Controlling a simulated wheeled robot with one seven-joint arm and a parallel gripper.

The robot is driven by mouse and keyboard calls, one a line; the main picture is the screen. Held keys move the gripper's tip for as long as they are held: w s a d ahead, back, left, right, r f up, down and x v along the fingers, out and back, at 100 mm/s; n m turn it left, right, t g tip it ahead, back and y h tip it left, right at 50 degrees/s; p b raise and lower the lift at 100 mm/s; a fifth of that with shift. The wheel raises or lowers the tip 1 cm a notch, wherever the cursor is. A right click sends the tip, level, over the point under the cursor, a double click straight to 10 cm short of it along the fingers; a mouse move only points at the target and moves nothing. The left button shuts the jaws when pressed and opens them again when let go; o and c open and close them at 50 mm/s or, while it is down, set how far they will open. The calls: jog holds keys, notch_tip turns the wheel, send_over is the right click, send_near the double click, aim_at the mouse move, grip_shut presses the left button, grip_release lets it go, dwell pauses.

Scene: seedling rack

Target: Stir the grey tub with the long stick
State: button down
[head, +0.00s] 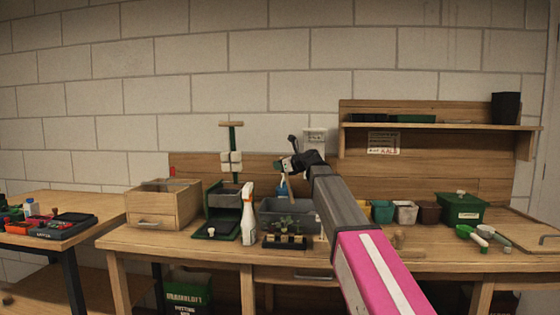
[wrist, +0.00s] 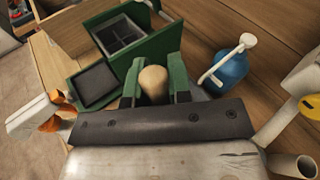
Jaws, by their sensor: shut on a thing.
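The grey tub (head: 272,212) stands on the workbench behind a small seedling tray. My gripper (head: 284,163) is above and behind the tub's front wall in the head view. In the wrist view its green fingers (wrist: 153,90) are shut on the rounded pale wooden end of the long stick (wrist: 153,79), seen nearly end-on. The tub's inside is not clearly visible in either view.
Left of the tub stand a white spray bottle (head: 248,216), a green press (head: 224,208) and a wooden drawer box (head: 163,204). A blue watering can (wrist: 231,70) is close to my gripper. Pots and a green box (head: 462,208) stand at right, under a shelf (head: 440,125).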

notch_tip(320, 180, down, 9)
jog(key=shift+f, duration=0.2)
dwell(0.7)
dwell(0.4)
